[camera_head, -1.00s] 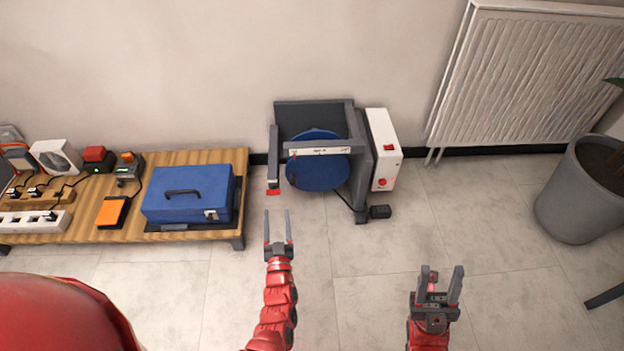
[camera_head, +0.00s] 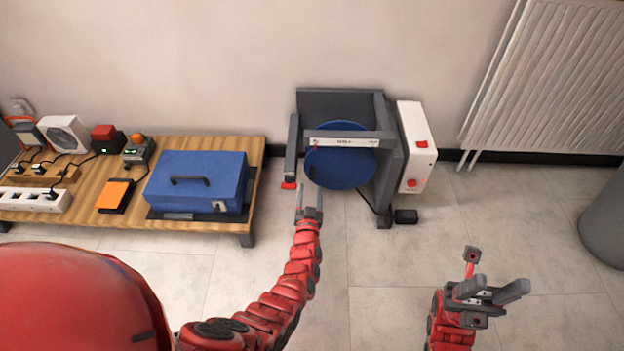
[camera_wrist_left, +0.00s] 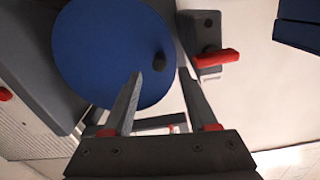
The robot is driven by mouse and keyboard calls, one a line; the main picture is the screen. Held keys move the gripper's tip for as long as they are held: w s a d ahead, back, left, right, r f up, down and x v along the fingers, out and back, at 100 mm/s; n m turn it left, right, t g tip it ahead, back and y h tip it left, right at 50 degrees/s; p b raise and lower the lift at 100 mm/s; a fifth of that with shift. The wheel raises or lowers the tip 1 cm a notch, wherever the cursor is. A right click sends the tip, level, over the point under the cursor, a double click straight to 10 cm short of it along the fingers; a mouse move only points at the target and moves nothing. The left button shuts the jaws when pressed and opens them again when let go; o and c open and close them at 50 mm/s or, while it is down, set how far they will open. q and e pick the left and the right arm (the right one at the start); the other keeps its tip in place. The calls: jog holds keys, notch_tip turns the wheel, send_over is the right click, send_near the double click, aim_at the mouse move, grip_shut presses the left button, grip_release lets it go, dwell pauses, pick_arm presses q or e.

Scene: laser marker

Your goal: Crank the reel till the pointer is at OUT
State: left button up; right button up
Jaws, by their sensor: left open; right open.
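The reel is a blue disc (camera_head: 340,168) in a grey frame (camera_head: 340,100) against the wall. A white scale strip (camera_head: 352,143) crosses the frame's front, with a small red mark near its left end; its lettering is too small to read. A red handle (camera_head: 289,185) sits low on the frame's left post. It also shows in the left wrist view (camera_wrist_left: 215,58), right of the blue disc. A dark knob (camera_wrist_left: 159,62) stands on the disc's face. My left gripper (camera_head: 309,190) is open just before the disc, its fingers either side of the knob's line. My right gripper (camera_head: 492,290) is open and empty, low right.
A white box with red buttons (camera_head: 416,150) adjoins the frame's right side. A wooden bench (camera_head: 256,180) at left holds a blue case (camera_head: 197,180) and several devices. A radiator (camera_head: 550,75) and grey pot (camera_head: 605,215) stand right.

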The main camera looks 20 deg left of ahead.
aim_at(312, 179)
jog(key=s+d+r+n+t+h+b, duration=0.1)
jog(key=s+d+r+n+h, duration=0.2)
jog(key=n+h, duration=0.75)
jog(key=s+d+r+n+t+h+b, duration=0.1)
jog(key=s+r+n+h, duration=0.45)
jog(key=h, duration=0.85)
pick_arm(q)
jog(key=b+x, duration=0.1)
jog(key=x, duration=0.4)
jog(key=shift+w+f, duration=0.1)
jog(key=shift+w, duration=0.15)
jog(key=shift+b+x, duration=0.65)
jog(key=shift+x, duration=0.1)
jog(key=shift+w, duration=0.1)
pick_arm(e)
jog(key=s+d+f+n+t+h, duration=0.3)
jog(key=s+d+t, duration=0.4)
jog(key=t, duration=0.3)
jog(key=f+n, duration=0.1)
jog(key=n, duration=0.1)
jog(key=shift+d+f+n, duration=0.3)
jog(key=shift+d, duration=0.1)
jog(key=shift+h, duration=0.25)
pick_arm(q)
grip_shut()
